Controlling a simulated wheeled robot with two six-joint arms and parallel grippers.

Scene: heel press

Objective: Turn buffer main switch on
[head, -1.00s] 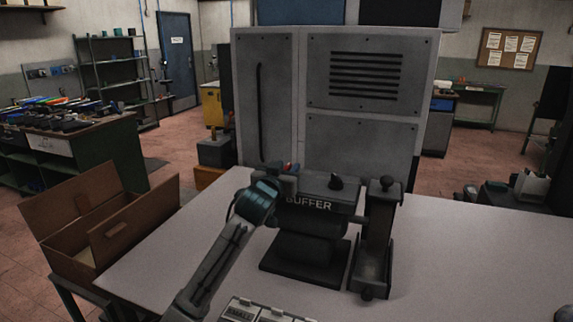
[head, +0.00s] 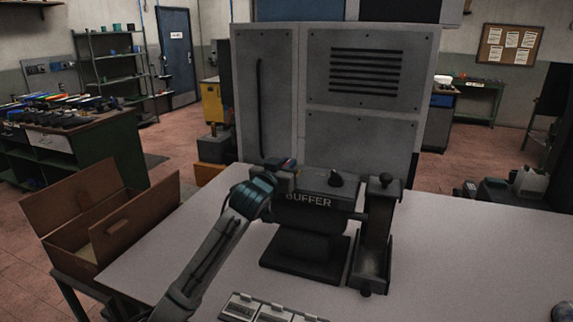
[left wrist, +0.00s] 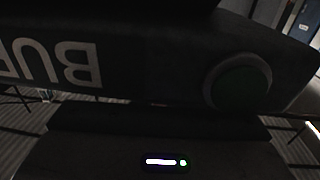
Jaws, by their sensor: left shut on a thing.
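The dark buffer (head: 309,225) stands on the pale table, with "BUFFER" in light letters on its front. My left gripper (head: 281,166) is at the upper left corner of its housing, beside a small red part (head: 288,162), seemingly the main switch. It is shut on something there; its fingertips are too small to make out.
A tall grey cabinet (head: 362,140) stands behind the buffer. An open brown box (head: 112,226) is at the left, and labelled trays (head: 268,310) lie in front. The table's right side is mostly clear.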

